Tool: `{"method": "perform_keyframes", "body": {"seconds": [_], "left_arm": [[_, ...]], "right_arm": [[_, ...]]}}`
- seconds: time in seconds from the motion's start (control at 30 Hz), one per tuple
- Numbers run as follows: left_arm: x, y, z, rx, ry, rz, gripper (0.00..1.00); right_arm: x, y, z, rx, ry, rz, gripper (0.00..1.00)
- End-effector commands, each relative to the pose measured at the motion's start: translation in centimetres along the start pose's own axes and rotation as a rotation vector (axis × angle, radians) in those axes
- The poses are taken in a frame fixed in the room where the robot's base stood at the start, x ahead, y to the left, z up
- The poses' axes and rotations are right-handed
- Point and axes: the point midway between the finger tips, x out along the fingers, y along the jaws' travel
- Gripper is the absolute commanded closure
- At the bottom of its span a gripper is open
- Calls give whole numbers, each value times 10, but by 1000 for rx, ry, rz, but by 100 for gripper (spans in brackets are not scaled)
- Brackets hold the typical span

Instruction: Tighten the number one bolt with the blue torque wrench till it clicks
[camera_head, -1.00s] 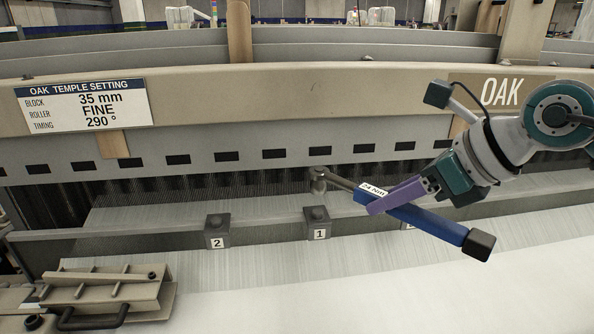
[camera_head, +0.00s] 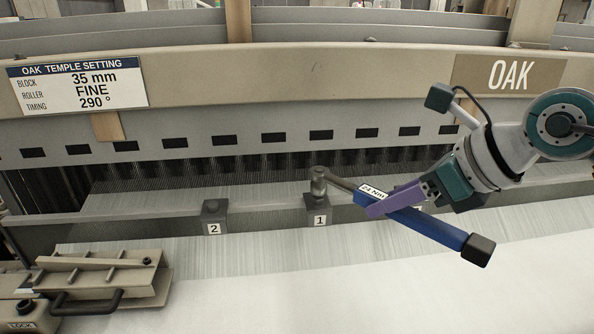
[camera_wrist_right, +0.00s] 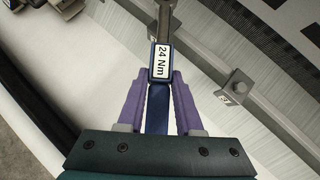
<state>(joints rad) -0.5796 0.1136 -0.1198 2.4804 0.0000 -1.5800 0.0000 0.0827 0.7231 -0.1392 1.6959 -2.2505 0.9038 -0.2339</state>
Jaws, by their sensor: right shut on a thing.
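The blue torque wrench (camera_head: 437,228), labelled 24 Nm, is held by my right gripper (camera_head: 385,203). Its purple fingers are shut on the blue handle, which also shows in the right wrist view (camera_wrist_right: 157,118). The wrench's metal head (camera_head: 318,178) stands directly over the number one block (camera_head: 318,214) and appears to sit on its bolt, which is hidden under the socket. The handle slopes down to the right, ending in a black cap. The number two block (camera_head: 214,217) is to the left with its bolt uncovered. My left gripper is not in view.
A beige bracket with a dark handle (camera_head: 103,277) is at the lower left. White fabric (camera_head: 330,285) spreads in front of the blocks. A slotted beam (camera_head: 225,142) runs behind them, under an OAK sign (camera_head: 511,75). Another bolt block (camera_wrist_right: 238,85) shows in the wrist view.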

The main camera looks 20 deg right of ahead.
Motion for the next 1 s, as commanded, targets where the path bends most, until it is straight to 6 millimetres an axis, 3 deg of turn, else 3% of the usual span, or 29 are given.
{"method": "perform_keyframes", "body": {"seconds": [1.0], "left_arm": [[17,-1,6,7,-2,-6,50]], "right_arm": [[14,-4,-13,4,-3,-6,100]]}}
